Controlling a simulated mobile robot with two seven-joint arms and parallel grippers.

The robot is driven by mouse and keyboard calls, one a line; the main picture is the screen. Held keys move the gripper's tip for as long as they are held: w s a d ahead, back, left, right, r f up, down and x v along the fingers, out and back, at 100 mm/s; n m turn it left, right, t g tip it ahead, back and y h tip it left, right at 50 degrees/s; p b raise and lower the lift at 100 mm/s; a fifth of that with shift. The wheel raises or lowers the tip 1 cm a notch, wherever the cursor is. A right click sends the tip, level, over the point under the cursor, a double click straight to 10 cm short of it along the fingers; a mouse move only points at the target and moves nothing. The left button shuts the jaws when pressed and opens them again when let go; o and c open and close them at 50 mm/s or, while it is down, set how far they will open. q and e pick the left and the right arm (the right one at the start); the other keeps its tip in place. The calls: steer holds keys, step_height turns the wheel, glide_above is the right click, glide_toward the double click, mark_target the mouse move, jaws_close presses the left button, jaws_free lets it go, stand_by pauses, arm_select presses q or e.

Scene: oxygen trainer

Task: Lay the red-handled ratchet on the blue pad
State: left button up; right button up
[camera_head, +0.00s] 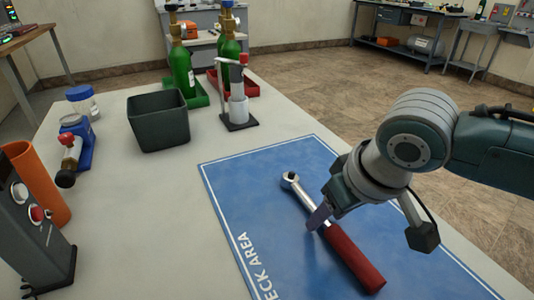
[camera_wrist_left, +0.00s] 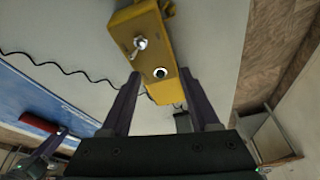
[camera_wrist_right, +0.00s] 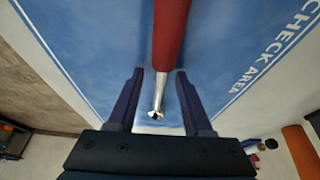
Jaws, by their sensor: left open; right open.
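The red-handled ratchet (camera_head: 352,260) lies on the blue pad (camera_head: 238,180), its silver head toward the far side and its red handle toward the near right. My right gripper (camera_head: 318,215) is low over the ratchet, around the handle-shaft junction in the head view. In the right wrist view the fingers (camera_wrist_right: 159,73) are apart, with the ratchet (camera_wrist_right: 170,35) showing between and beyond them, not visibly clamped. My left gripper (camera_wrist_left: 160,76) is outside the head view. Its fingers are apart in the left wrist view, with a yellow box (camera_wrist_left: 146,42) beyond them; contact cannot be told.
A dark open bin (camera_head: 158,122), a stand with a grey cylinder (camera_head: 238,110) and green gas bottles (camera_head: 181,68) stand beyond the pad. An orange tube (camera_head: 38,184) and a dark instrument box (camera_head: 32,240) are at the left. The table between them and the pad is clear.

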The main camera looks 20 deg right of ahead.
steer(key=shift+r, duration=0.1)
arm_select(q)
steer(key=shift+r, duration=0.2)
arm_select(e)
steer(key=shift+s+r, duration=0.1)
steer(key=shift+r, duration=0.2)
arm_select(q)
step_height(320, 180, up, 4)
steer(key=p, duration=0.4)
arm_select(e)
steer(key=v, duration=1.1)
steer(key=s+a+f+n+y, duration=0.1)
steer(key=s+a+n, duration=0.1)
steer(key=s+a, duration=0.4)
steer(key=s+d+g+h, duration=0.1)
steer(key=s+d, duration=0.1)
steer(key=s, duration=0.7)
steer(key=shift+d+f+m, duration=0.2)
steer(key=shift+d+m, duration=0.2)
